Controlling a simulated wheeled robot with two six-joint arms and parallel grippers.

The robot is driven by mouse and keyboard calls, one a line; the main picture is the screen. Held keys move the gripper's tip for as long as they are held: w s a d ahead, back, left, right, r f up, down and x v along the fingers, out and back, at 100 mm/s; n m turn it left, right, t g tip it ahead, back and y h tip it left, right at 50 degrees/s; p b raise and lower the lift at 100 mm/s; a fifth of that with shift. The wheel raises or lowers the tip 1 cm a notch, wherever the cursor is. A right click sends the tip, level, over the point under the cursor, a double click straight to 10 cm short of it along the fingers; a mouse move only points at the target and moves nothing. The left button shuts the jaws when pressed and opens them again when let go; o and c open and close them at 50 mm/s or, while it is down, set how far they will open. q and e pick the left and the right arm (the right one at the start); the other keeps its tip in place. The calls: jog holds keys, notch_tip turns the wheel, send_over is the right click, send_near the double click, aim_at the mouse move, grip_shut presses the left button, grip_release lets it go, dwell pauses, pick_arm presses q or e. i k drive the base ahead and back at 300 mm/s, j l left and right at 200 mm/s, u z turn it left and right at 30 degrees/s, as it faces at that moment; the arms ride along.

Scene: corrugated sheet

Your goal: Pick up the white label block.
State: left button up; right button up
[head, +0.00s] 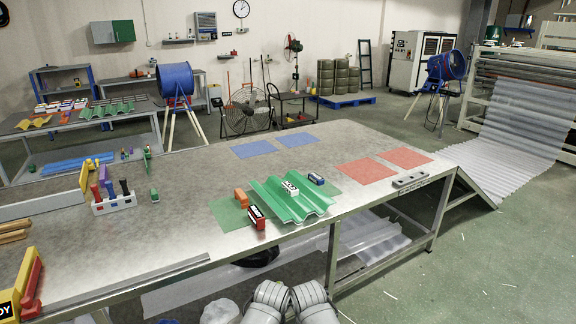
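The white label block (290,188) is a small white block with dark lettering. It sits on the green corrugated sheet (311,203), near the sheet's middle, on the grey table (190,235). No gripper is near it. Two grey rounded parts at the bottom edge of the head view look like my own arm links. Neither gripper's fingers can be seen.
Beside the sheet lie a red block with a black label (257,218), an orange block (241,198) and a blue block (316,179). Green, blue (254,149) and red (366,171) mats lie on the table. A tool caddy (113,203) stands left. A grey bar (410,179) lies right.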

aim_at(287, 185)
jog(key=i+l, duration=0.45)
jog(key=i, duration=0.15)
jog(key=i+l, duration=0.4)
jog(key=i, duration=0.2)
jog(key=i+l, duration=0.45)
jog(key=i, duration=0.15)
jog(key=i+l, duration=0.45)
jog(key=i+z, duration=0.05)
jog(key=i, duration=0.05)
